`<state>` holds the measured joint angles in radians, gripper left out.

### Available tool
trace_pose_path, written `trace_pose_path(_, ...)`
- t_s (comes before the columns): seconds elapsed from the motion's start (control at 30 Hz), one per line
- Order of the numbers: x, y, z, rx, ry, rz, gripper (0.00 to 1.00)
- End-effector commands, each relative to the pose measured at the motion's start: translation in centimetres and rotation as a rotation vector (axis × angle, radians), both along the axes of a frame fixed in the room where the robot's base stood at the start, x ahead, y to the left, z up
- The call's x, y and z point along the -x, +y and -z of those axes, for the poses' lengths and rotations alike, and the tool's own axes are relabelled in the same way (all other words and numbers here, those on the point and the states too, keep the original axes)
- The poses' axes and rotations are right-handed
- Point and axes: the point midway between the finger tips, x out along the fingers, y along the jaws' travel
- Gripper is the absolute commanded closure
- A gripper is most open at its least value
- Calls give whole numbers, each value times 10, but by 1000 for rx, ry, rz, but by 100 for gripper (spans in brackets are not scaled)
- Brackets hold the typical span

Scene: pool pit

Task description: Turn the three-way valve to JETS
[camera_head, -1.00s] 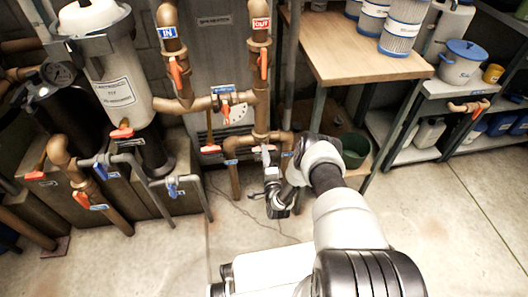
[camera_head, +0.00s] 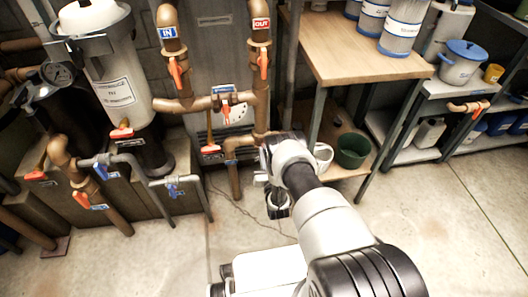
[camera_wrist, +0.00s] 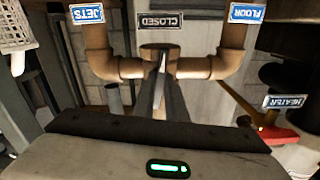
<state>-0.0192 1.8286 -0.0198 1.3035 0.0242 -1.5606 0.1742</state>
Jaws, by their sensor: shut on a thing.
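The three-way valve (camera_wrist: 158,52) shows in the wrist view as a brass tee with a JETS label (camera_wrist: 87,13) at left, a CLOSED label (camera_wrist: 160,20) above the hub and a FLOOR label (camera_wrist: 247,12) at right. Its thin grey handle (camera_wrist: 162,65) runs down the picture from the hub, neither toward JETS nor toward FLOOR. My gripper (camera_wrist: 160,100) is shut on the handle, one dark finger on each side. In the head view my arm hides the handle and fingertips; only the valve's left brass pipe (camera_head: 240,143) shows.
In the head view, several red-handled valves are left of my arm, and a wooden bench (camera_head: 355,60) and green bucket (camera_head: 352,150) right. Floor in front is clear.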

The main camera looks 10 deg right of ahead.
Motion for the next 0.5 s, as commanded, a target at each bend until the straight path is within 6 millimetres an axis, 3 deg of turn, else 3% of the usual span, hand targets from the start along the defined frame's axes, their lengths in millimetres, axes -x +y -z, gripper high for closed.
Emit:
trace_pose_path(0.3, -1, 3, -1, 730, -5, -4, 100)
trace_pose_path(0.5, -1, 1, -1, 1062, -3, -2, 100)
